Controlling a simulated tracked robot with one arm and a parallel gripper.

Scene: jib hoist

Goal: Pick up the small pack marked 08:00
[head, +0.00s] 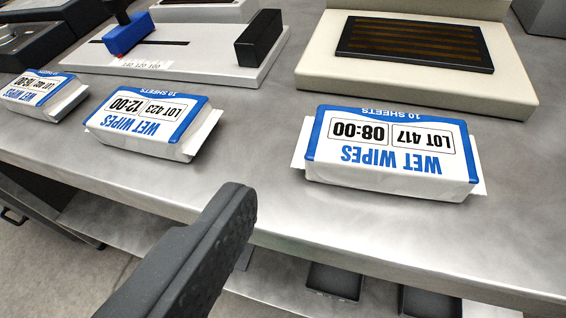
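The small pack marked 08:00 (390,153) is a white and blue wet wipes pack, LOT 417, lying flat on the metal bench right of centre. Its print appears upside down. My gripper (225,235) shows as a dark grey ridged finger at the bottom, left of and nearer than this pack, apart from it. No second finger can be made out clearly, so its opening is unclear. Nothing is seen held. A similar pack marked 12:00 (150,122) lies to the left. Another pack (42,94), seemingly marked 16:00, lies at the far left.
The steel bench (255,165) has bare room between the 12:00 and 08:00 packs. Behind stand a cream block with a dark slatted top (415,85) and a white plate with a blue slider (127,36). Dark trays (335,281) sit on a lower shelf.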

